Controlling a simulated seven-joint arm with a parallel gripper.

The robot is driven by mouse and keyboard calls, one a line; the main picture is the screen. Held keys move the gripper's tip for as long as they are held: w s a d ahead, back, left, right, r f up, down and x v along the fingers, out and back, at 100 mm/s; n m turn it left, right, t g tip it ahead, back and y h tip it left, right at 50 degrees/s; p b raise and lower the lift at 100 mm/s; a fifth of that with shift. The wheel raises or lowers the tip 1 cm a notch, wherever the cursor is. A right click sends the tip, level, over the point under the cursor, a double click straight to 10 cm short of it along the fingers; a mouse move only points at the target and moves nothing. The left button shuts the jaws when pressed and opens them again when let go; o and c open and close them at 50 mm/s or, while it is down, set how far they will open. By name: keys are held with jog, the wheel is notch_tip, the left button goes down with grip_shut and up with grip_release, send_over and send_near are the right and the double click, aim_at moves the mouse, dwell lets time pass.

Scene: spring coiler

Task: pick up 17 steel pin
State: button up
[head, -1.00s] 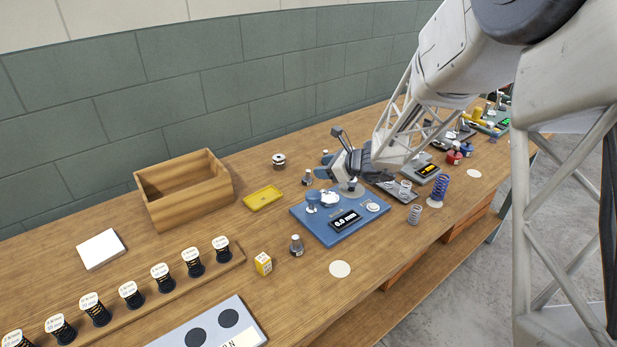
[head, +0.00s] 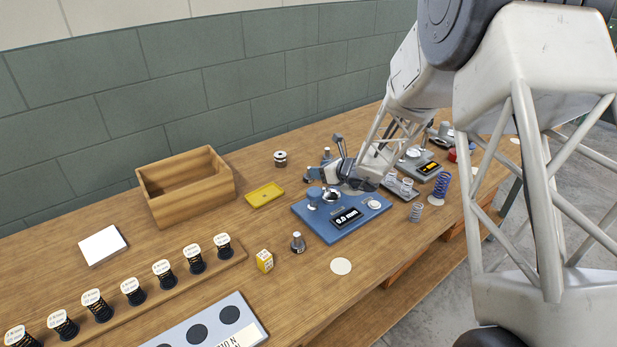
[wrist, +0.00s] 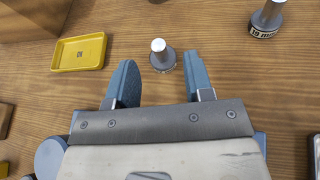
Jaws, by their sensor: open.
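My gripper (head: 322,174) is open and empty over the bench, behind the blue gauge in the head view. In the wrist view, a steel pin (wrist: 158,45) with a round base stands upright between and slightly beyond the fingertips (wrist: 160,66); its label cannot be read. My gripper mostly hides this area in the head view. Another steel pin (head: 298,242) stands in front of the blue gauge. I cannot tell which is the 17 pin.
A yellow tray (wrist: 98,53) lies left of the nearest pin. The blue gauge (head: 328,226) is close to my gripper. Springs (head: 441,184) are at right.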

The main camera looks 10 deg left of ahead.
jog(key=shift+x, duration=0.95)
jog(key=shift+x, duration=2.6)
jog(key=shift+s, duration=0.1)
grip_shut()
